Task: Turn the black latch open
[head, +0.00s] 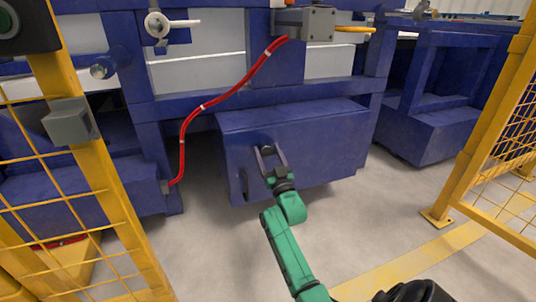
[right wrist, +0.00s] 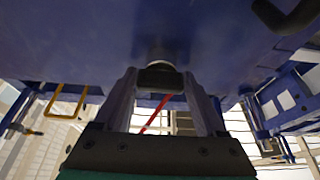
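The black latch (head: 266,150) is on the front face of the large blue box (head: 320,145) in the middle of the head view. My right gripper (head: 269,154) reaches up to it from below on a green arm. In the right wrist view the latch (right wrist: 160,77) sits between the two fingertips (right wrist: 160,85), under a pale round mount. The fingers are spread wide on either side of it. Whether they touch its sides is hard to tell. My left gripper is not in view.
A dark handle (head: 245,182) is on the box's left side; a dark handle also shows in the right wrist view (right wrist: 288,14). A red hose (head: 222,98) hangs left of the box. Yellow mesh fences (head: 105,175) stand at both sides. The grey floor (head: 390,215) in front is clear.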

